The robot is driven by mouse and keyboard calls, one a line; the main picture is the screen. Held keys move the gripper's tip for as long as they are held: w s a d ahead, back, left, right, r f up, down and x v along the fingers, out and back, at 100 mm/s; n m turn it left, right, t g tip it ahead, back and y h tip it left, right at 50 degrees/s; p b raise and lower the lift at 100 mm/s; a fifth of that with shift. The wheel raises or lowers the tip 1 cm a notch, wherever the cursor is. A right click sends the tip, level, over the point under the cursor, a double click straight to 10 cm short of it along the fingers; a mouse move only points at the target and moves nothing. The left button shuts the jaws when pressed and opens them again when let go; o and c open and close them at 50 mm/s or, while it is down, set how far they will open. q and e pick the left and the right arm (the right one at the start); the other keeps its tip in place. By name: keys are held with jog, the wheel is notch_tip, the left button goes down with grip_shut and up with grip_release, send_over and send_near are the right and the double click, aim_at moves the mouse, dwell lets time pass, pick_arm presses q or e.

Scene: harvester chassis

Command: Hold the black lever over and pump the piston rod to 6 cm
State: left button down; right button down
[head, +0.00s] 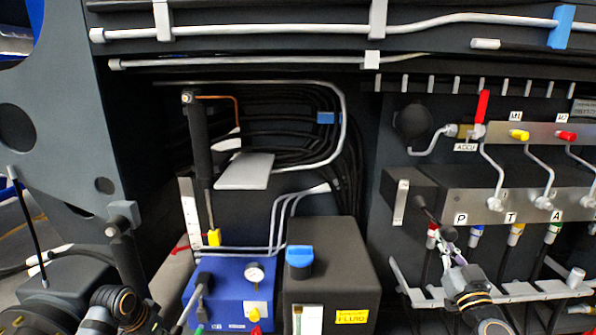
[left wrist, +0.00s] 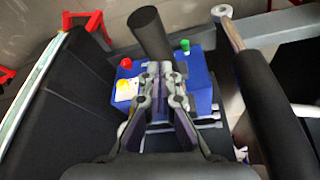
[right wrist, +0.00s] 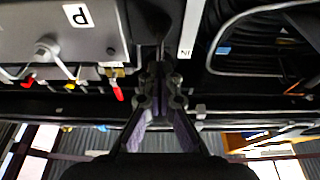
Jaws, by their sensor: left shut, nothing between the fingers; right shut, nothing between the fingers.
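The black lever (head: 433,217) slants down from a dark block at the left end of the valve panel in the head view. My right gripper (head: 450,247) is shut right at its lower end; I cannot tell if they touch. In the right wrist view its fingers (right wrist: 161,80) are together. The piston rod (head: 210,212) hangs thin from a black cylinder (head: 199,140), beside a white ruler (head: 187,208). A yellow piece (head: 214,237) sits at its lower end. My left gripper (left wrist: 160,72) is shut and empty in front of a black post (left wrist: 150,35) and the blue pump box.
The blue pump box (head: 228,283) carries a gauge (head: 255,274) and coloured knobs. A dark fluid tank (head: 345,265) with a blue cap stands right of it. Pipes and labelled valves (head: 495,203) crowd the right side.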

aim_at(447, 226)
jog(key=shift+r, duration=2.2)
pick_arm(q)
jog(key=shift+f, duration=0.2)
jog(key=shift+w+f, duration=0.15)
jog(key=shift+f, duration=1.35)
jog(key=shift+w+f, duration=0.1)
jog(key=shift+f, duration=4.25)
jog(key=r, duration=1.2)
jog(key=shift+s+r, duration=0.3)
jog(key=shift+s, duration=0.1)
jog(key=shift+f, duration=0.15)
